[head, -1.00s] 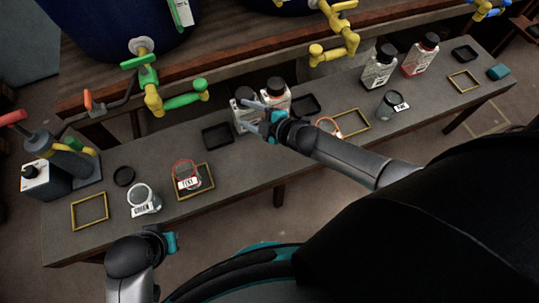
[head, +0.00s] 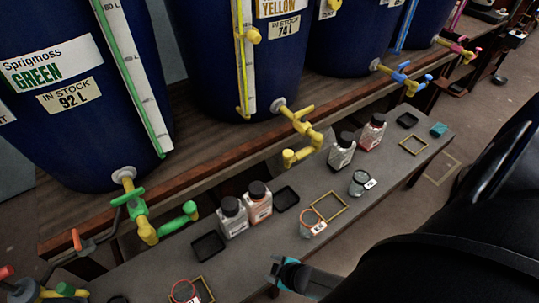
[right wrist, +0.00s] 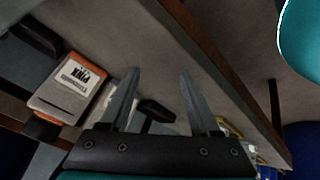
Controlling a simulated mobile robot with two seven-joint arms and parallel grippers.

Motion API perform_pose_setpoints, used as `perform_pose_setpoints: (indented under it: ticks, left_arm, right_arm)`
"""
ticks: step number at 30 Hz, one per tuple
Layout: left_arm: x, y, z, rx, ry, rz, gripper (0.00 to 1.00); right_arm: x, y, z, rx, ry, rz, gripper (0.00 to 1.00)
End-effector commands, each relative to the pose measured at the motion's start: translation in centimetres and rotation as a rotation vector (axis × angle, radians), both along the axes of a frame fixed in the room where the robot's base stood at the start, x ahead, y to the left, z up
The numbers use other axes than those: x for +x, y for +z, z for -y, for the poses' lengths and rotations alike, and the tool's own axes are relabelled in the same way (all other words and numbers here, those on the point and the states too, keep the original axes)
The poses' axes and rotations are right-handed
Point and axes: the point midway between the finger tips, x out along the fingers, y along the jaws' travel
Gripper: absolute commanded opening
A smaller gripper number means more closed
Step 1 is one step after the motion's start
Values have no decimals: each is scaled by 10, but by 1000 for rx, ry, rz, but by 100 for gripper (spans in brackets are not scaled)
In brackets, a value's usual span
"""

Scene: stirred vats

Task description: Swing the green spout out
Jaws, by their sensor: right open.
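The green spout (head: 177,219) is in the head view, on the tap below the blue vat labelled Sprigmoss GREEN (head: 85,100). It reaches right from the yellow tap body (head: 147,230), its tip near the back edge of the bench. A green lever (head: 128,196) sits above it. My right gripper (head: 273,272) is at the bench's front edge, well apart from the spout. In the right wrist view its two fingers (right wrist: 160,90) are spread, with nothing clearly held between them. My left gripper is out of view.
Two capped bottles (head: 232,216) (head: 258,204) stand on the bench right of the spout, beside a black tray (head: 208,246). Jars, yellow frames and two more bottles stand along the bench (head: 245,262). A yellow spout (head: 300,153) hangs further right.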

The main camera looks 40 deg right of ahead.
Motion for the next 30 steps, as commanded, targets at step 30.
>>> perform_pose_setpoints:
  ticks: [30]
  left_arm:
    - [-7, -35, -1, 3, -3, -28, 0]
  right_arm:
    - [-35, -14, 1, 19, -71, -81, 63]
